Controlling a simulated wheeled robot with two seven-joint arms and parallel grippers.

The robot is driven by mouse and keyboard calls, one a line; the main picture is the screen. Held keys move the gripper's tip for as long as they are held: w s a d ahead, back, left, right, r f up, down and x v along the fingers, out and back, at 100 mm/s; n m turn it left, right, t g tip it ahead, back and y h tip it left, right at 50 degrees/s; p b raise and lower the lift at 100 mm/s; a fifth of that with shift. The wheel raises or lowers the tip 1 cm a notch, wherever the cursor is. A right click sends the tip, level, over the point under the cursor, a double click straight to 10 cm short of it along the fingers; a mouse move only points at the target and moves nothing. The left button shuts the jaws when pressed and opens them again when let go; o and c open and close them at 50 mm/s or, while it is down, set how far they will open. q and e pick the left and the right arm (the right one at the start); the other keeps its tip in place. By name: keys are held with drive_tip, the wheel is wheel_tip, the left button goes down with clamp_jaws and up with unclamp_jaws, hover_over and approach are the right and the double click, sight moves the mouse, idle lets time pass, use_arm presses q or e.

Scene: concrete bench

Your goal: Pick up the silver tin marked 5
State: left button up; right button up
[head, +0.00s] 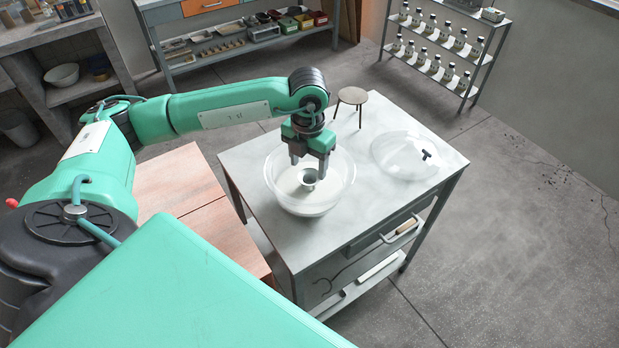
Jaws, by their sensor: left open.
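A small silver tin (308,185) stands inside a clear glass bowl (338,195) on the grey bench (262,158). No number can be read on it from here. My left gripper (309,169) points down into the bowl, open, with its fingers at about the height of the tin's top. The fingers partly hide the tin, and I cannot tell whether they touch it. My right gripper is out of view.
A clear domed lid (395,160) with a black knob lies on the bench right of the bowl. The bench's front right is clear. A reddish wooden surface (185,185) adjoins on the left.

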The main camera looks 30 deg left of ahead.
sight(310, 177)
use_arm(q)
wheel_tip(310, 177, down, 4)
drive_tip(key=shift+d+f+p, duration=0.1)
drive_tip(key=shift+f+p, duration=0.05)
drive_tip(key=shift+p, duration=0.6)
drive_tip(key=shift+w+f, duration=0.1)
drive_tip(key=shift+f, duration=0.4)
drive_tip(key=c, duration=0.7)
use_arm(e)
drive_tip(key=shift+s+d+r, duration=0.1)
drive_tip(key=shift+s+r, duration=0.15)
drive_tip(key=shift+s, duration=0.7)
use_arm(q)
drive_tip(key=shift+r, duration=0.1)
drive_tip(key=shift+c, duration=0.2)
